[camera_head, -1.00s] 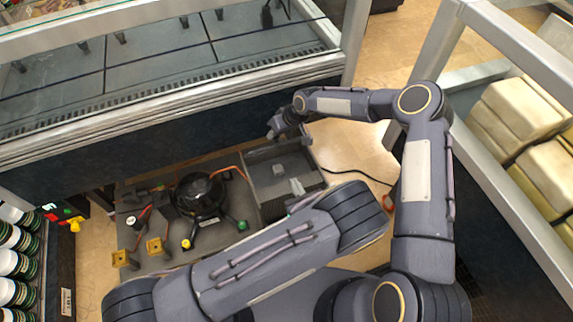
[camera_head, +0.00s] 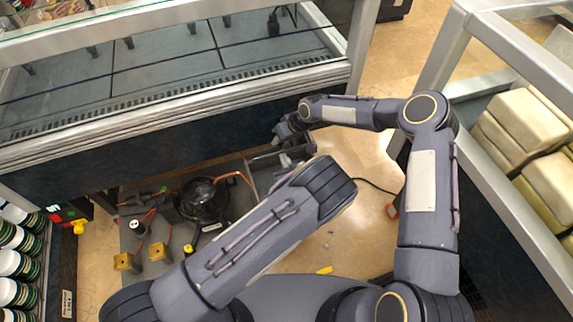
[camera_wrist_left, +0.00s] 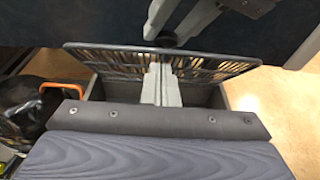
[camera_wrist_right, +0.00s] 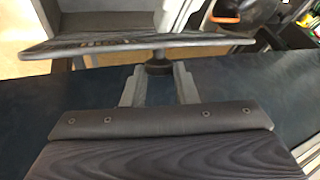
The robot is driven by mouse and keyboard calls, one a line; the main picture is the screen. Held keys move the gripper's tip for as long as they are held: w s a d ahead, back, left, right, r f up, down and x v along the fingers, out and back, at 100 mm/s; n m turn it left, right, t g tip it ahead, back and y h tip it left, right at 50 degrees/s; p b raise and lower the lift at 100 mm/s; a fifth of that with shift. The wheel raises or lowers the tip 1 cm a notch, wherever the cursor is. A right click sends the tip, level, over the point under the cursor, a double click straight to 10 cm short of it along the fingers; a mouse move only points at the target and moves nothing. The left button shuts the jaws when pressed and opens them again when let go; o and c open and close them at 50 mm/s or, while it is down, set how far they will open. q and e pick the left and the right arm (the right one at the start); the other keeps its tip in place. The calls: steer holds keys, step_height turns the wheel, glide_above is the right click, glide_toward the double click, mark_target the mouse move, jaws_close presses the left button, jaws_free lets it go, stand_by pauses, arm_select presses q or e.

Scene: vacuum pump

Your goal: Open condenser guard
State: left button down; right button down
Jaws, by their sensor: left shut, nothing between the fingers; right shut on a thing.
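The condenser guard is a dark slatted panel (camera_wrist_left: 110,62) raised over the grey condenser box (camera_wrist_left: 212,97) in the left wrist view. In the right wrist view the guard (camera_wrist_right: 100,45) shows nearly edge-on. My right gripper (camera_wrist_right: 158,70) is shut on a black knob (camera_wrist_right: 158,66) at the guard. The right gripper also shows in the head view (camera_head: 281,131). My left gripper (camera_wrist_left: 161,70) is shut and empty, its fingertips close to the slats; I cannot tell whether they touch. In the head view the left gripper (camera_head: 287,161) is partly hidden by its own arm.
The round black pump (camera_head: 203,198) with an orange hose stands left of the box. Brass brackets (camera_head: 125,262) stand at the unit's front. A metal rack (camera_head: 405,145) stands right. Open floor (camera_head: 345,245) lies right of the unit.

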steer(key=shift+w+d+r, duration=0.2)
steer(key=shift+w+r, duration=0.05)
steer(key=shift+w, duration=0.05)
arm_select(q)
steer(key=shift+w+a+r, duration=0.3)
steer(key=shift+w+r, duration=0.35)
steer(key=shift+w, duration=0.15)
arm_select(e)
steer(key=shift+s+f, duration=0.2)
steer(key=c, duration=1.1)
jaws_free()
steer(key=shift+s, duration=0.1)
steer(key=shift+c, duration=0.2)
arm_select(q)
steer(key=shift+s+d, duration=0.1)
steer(key=shift+f, duration=0.1)
arm_select(e)
steer(key=shift+r, duration=0.1)
